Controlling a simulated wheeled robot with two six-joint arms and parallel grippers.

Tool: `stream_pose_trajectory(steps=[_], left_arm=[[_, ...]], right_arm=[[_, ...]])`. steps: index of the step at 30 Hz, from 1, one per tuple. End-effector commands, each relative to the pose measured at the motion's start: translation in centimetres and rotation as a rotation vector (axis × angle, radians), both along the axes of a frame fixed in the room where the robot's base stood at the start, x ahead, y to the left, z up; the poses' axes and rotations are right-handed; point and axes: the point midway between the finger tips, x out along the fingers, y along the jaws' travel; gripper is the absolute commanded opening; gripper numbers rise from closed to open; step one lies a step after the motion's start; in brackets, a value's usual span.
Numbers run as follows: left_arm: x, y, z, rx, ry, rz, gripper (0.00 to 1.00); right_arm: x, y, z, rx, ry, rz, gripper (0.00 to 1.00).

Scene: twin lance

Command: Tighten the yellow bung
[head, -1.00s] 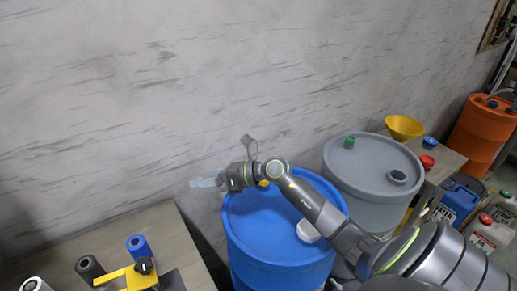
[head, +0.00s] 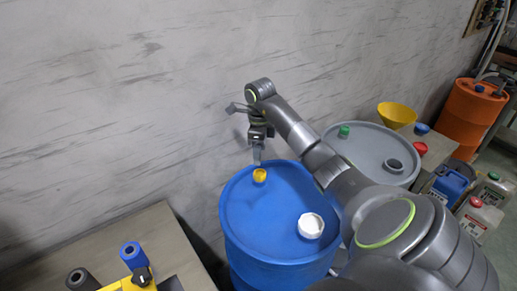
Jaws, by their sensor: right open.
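The yellow bung (head: 260,175) sits on the top of the blue drum (head: 275,200), near its back edge. A larger white cap (head: 311,226) is on the same drum top, nearer the front right. My right gripper (head: 257,158) points down just above and behind the yellow bung. It is open, and no object shows between its fingers. A gap to the bung is hard to judge. My left gripper is not in view.
A grey drum (head: 375,152) with a green bung stands right of the blue drum, partly behind my right arm. A yellow funnel (head: 397,115) and an orange drum (head: 470,115) are farther right. A bench (head: 150,235) with rolls and a yellow tool is at left. The wall is close behind.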

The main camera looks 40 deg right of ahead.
Motion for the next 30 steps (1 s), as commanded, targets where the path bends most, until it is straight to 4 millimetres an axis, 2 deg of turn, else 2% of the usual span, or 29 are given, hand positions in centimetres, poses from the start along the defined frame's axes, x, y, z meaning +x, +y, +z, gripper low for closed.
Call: stream_pose_trajectory(steps=[1,10,16,21,30], left_arm=[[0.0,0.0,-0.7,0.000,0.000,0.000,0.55],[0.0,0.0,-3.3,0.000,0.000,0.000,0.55],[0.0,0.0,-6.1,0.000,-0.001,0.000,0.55],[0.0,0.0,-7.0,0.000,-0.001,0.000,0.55],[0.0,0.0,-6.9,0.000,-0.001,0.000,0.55]], right_arm=[[0.0,0.0,-1.0,0.001,0.001,0.000,0.59],[-0.1,0.0,-5.1,0.002,0.001,-0.001,0.59],[0.0,0.0,-8.1,0.001,0.000,0.000,0.59],[0.0,0.0,-9.1,0.002,-0.001,0.000,0.59],[0.0,0.1,-9.1,0.002,-0.001,0.000,0.59]])
